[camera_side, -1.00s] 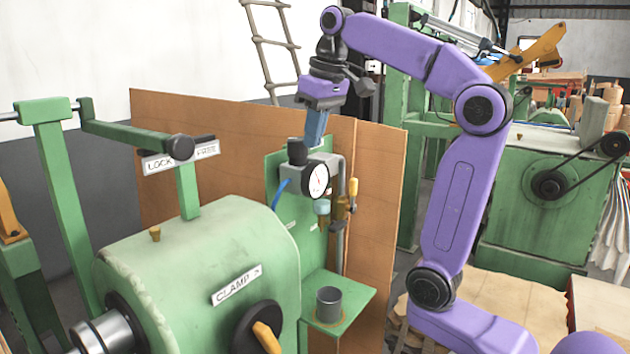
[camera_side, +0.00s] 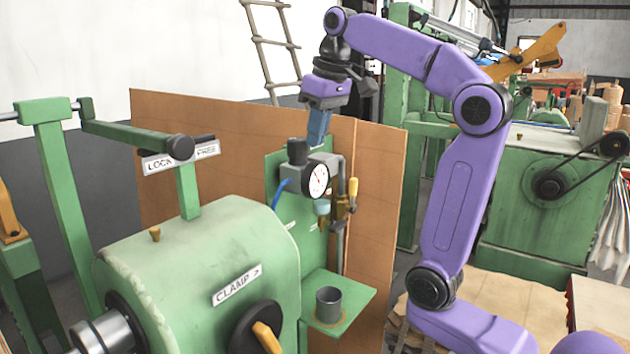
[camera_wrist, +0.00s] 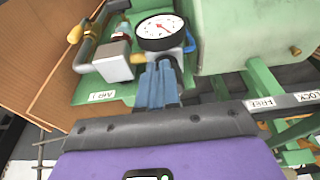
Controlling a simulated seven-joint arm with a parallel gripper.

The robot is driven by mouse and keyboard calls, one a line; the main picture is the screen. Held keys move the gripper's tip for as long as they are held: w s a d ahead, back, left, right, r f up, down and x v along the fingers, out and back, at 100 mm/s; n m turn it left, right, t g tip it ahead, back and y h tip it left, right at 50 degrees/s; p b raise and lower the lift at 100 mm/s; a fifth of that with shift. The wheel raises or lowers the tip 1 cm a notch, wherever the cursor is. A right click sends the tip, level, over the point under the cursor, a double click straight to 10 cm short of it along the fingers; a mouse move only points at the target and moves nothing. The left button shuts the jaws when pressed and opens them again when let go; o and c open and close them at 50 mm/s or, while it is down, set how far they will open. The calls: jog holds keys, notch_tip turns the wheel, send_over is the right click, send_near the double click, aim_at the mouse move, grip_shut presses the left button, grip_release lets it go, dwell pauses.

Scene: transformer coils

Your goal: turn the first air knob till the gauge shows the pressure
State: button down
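The black air knob (camera_side: 297,151) sits on top of a grey regulator body on the green panel. The round white gauge (camera_side: 317,180) faces front, beside and below the knob. It also shows in the wrist view (camera_wrist: 161,31), with a needle and a red mark; its reading is too small to tell. My gripper (camera_side: 316,140) points down just right of the knob, above the gauge and regulator.
An "AIR 1" label (camera_wrist: 102,96) is on the panel. Pipes with a yellow handle (camera_side: 353,187) stand right of the gauge. A grey cup (camera_side: 328,304) stands on the green shelf below. The green clamp machine (camera_side: 200,260) fills the left foreground.

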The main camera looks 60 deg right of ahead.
aim_at(301, 139)
jog(key=shift+d, duration=0.1)
jog(key=shift+s, duration=0.3)
jog(key=w+v, duration=0.1)
jog(key=v, duration=0.4)
jog(key=shift+r, duration=0.55)
jog(key=a+f+n, duration=0.1)
jog(key=f, duration=0.1)
jog(key=a+f+n, duration=0.1)
jog(key=a+f, duration=0.1)
jog(key=w+a+f, duration=0.1)
jog(key=a+f, duration=0.1)
jog(key=shift+a+f+n+g+y, duration=0.15)
jog(key=shift+f+n+g+y, duration=0.15)
jog(key=shift+n, duration=0.1)
jog(key=s+a+f+n+g, duration=0.1)
jog(key=s+a+f+n, duration=0.25)
jog(key=a+f, duration=0.4)
jog(key=s+d+f+n+g, duration=0.1)
jog(key=s+f+n, duration=0.5)
jog(key=s+f, duration=1.2)
jog(key=shift+s+d+f, duration=0.3)
jog(key=shift+s+d, duration=0.1)
jog(key=shift+s, duration=0.15)
